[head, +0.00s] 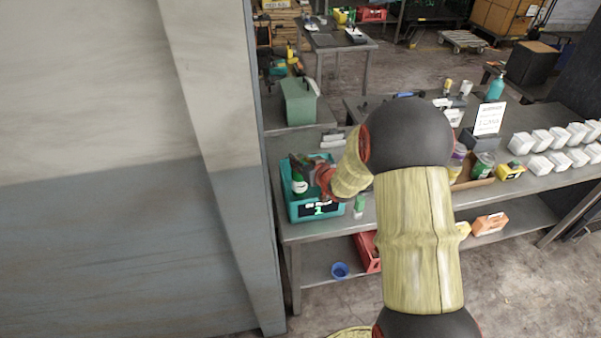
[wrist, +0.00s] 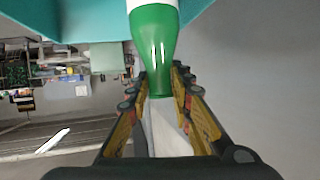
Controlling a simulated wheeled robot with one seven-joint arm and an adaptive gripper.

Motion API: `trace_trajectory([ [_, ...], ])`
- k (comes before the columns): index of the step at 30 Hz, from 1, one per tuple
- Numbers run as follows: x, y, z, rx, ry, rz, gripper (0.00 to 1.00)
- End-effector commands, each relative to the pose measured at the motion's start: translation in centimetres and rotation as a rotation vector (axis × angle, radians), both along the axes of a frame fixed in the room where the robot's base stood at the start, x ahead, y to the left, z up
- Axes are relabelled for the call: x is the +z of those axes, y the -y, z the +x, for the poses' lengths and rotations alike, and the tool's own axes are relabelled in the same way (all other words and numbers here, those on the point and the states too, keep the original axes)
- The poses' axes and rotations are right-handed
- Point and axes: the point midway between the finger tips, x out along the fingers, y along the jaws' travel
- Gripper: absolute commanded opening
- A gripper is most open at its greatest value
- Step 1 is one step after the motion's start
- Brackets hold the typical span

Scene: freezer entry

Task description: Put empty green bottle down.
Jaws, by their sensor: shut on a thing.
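The green bottle (wrist: 153,45) has a white band and sits between the fingers of my gripper (wrist: 160,82) in the wrist view, which are shut on it. In the head view, my gripper (head: 308,178) is at the teal crate (head: 318,209), with the green bottle (head: 299,186) at or inside the crate's opening. The teal crate (wrist: 75,22) also shows behind the bottle in the wrist view. I cannot tell whether the bottle touches the crate's bottom, and my arm hides part of the crate.
The crate stands on a metal table (head: 289,229) near its left end. A small green and white container (head: 359,206) stands right of the crate. A green box (head: 298,101) is behind. A large grey wall panel (head: 110,180) fills the left. White cups (head: 540,140) stand at right.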

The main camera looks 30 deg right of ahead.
Motion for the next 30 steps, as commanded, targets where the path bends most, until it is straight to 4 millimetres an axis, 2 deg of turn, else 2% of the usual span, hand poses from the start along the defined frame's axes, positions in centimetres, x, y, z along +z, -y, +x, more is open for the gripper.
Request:
trace_trajectory([
  [10, -3.8, 0.0, 0.1, 0.0, 0.001, -0.001, 0.0],
  [21, -4.2, 0.0, 0.1, 0.0, 0.003, -0.001, 0.0],
  [22, -4.2, 0.0, 0.1, 0.0, 0.002, -0.001, 0.23],
  [30, -4.1, 0.0, 0.1, 0.0, 0.002, -0.001, 0.38],
])
